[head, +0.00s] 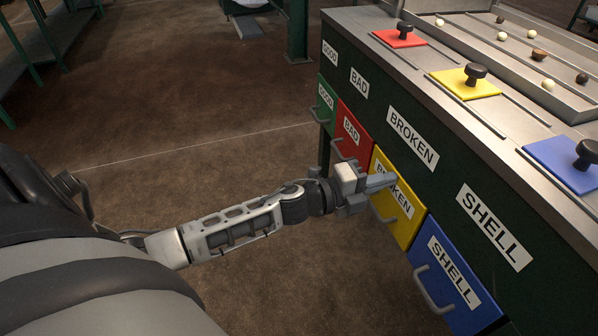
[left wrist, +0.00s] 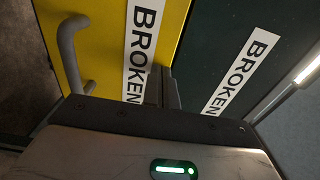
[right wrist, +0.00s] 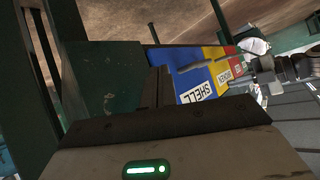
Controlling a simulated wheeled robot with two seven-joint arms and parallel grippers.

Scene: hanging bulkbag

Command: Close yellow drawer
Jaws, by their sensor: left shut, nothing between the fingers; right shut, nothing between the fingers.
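The yellow drawer (head: 408,222) with a BROKEN label sits in the dark green cabinet between the red and blue drawers. Its front looks about flush with its neighbours; a small gap cannot be ruled out. Its grey handle (head: 379,212) also shows in the left wrist view (left wrist: 68,48). My left gripper (head: 382,181) is shut and empty at the upper part of the yellow front, covering part of the label; contact cannot be told. Its fingers show by the drawer's edge in the left wrist view (left wrist: 163,88). My right gripper (right wrist: 157,88) is shut and empty, and out of the head view.
Green (head: 325,101), red (head: 351,128) and blue (head: 455,284) drawers line the same cabinet front. The metal worktop (head: 520,115) carries red, yellow and blue lids with black knobs, and a tray of small balls. Open brown floor (head: 200,120) lies left of the cabinet.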

